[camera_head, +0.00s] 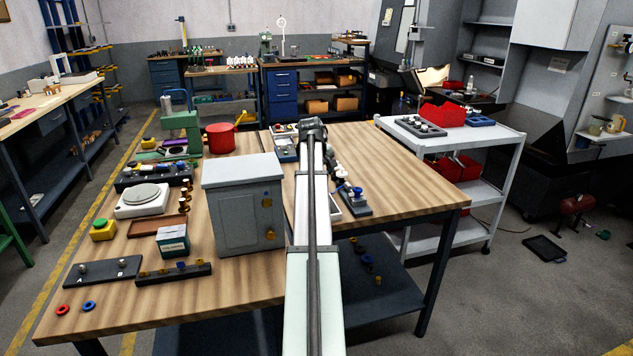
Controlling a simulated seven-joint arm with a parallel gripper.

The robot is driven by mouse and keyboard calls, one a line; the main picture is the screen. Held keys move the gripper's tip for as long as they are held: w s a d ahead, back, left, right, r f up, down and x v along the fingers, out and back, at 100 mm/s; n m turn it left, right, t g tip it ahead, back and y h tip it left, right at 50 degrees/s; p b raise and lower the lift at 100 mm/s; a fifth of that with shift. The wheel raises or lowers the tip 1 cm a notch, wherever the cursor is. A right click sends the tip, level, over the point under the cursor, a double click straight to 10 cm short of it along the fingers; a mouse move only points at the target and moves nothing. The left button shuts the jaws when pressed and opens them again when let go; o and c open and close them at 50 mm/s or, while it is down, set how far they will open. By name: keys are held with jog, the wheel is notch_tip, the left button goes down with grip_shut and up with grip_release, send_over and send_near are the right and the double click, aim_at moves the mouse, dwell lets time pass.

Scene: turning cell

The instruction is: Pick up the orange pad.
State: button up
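I cannot pick out an orange pad for certain in this view. My arm runs up the middle of the picture over the wooden bench (405,194), and its far end is a dark joint. I cannot make out my gripper or its fingertips. The arm and the grey cabinet (229,215) hide part of the bench top.
On the bench's left side are a brown tray (157,227), a small green-and-white box (173,240), a white scale (142,202), a yellow box with a green button (103,229) and a red container (220,138). A white cart (478,140) stands right. The bench's right front is clear.

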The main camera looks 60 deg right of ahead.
jog(key=w+d+r+m+y, duration=0.2)
jog(key=w+d+m+y, duration=0.1)
jog(key=w+d, duration=0.3)
jog(key=w+d+r+m+y, duration=0.2)
jog(key=w+d+m, duration=0.15)
jog(key=d, duration=0.45)
jog(key=shift+n, duration=0.25)
jog(key=f, duration=1.3)
jog(key=shift+w+a+f, duration=0.2)
jog(key=shift+w+f, duration=0.05)
jog(key=shift+w, duration=0.05)
jog(key=shift+c, duration=0.3)
jog(key=c, duration=1.1)
